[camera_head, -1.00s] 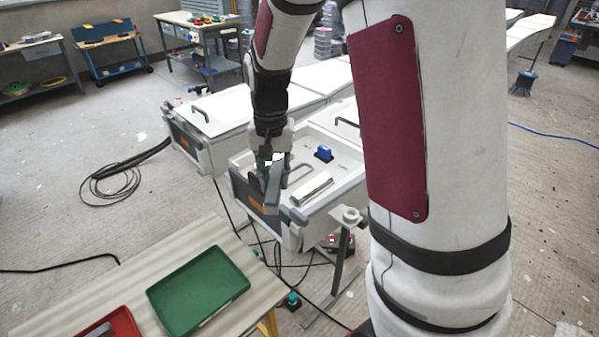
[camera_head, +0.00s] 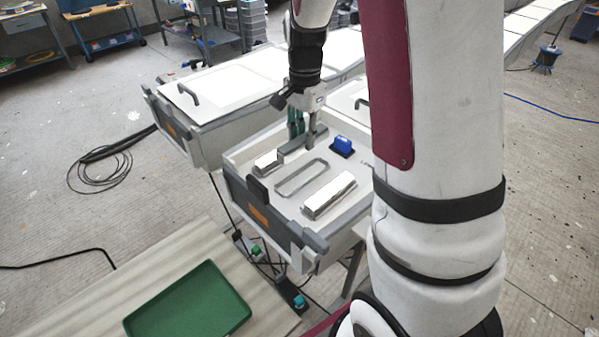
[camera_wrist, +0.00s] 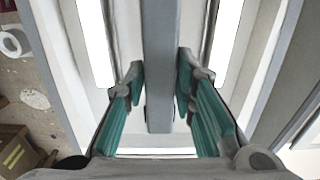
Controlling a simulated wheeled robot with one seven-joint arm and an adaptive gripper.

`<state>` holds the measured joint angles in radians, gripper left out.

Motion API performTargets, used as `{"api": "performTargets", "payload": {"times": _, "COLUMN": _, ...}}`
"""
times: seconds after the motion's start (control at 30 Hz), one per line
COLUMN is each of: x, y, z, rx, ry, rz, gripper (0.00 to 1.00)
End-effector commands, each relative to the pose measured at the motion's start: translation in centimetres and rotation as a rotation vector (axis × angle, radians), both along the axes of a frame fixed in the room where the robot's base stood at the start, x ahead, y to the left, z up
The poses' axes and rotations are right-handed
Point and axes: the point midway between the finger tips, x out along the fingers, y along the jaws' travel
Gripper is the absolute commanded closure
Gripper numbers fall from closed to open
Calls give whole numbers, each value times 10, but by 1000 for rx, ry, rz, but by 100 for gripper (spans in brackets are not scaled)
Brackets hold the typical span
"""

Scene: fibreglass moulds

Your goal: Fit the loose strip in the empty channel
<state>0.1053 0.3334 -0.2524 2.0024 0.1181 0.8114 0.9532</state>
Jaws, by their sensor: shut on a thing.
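My gripper (camera_head: 308,122) is shut on a grey strip (camera_head: 303,144), held above the white top of the mould box. In the wrist view the strip (camera_wrist: 160,35) runs lengthwise between the teal-padded fingers (camera_wrist: 159,75). A grey rounded, elongated outline (camera_head: 284,188), seemingly the channel, lies on the box top in front of the strip, with nothing visible inside it. A shiny metal bar (camera_head: 329,196) lies to its right and another (camera_head: 268,163) to its left, close to the strip. I cannot tell whether the strip touches the surface.
A blue-handled block (camera_head: 342,145) stands on the mould top, right of my gripper. A dark block (camera_head: 257,189) sits at the box's front left edge. A second mould box (camera_head: 225,90) with a handle is behind left. A green tray (camera_head: 188,305) lies on the near table.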

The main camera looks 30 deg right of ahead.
Motion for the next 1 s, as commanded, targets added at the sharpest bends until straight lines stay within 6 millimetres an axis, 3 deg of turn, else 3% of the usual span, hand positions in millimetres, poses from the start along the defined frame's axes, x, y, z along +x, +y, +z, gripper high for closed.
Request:
{"api": "performTargets", "payload": {"times": 0.3, "x": -1, "y": 0, "z": -51, "rx": 1, "ry": 4, "rz": 0, "gripper": 100}}
{"api": "performTargets", "payload": {"times": 0.57, "x": -1, "y": 0, "z": -71, "rx": 1, "ry": 3, "rz": 1, "gripper": 100}}
{"api": "performTargets", "payload": {"times": 0.73, "x": -1, "y": 0, "z": -94, "rx": 2, "ry": 5, "rz": 0, "gripper": 100}}
{"api": "performTargets", "payload": {"times": 1.0, "x": 0, "y": 0, "z": -100, "rx": 0, "ry": 0, "rz": 1, "gripper": 100}}
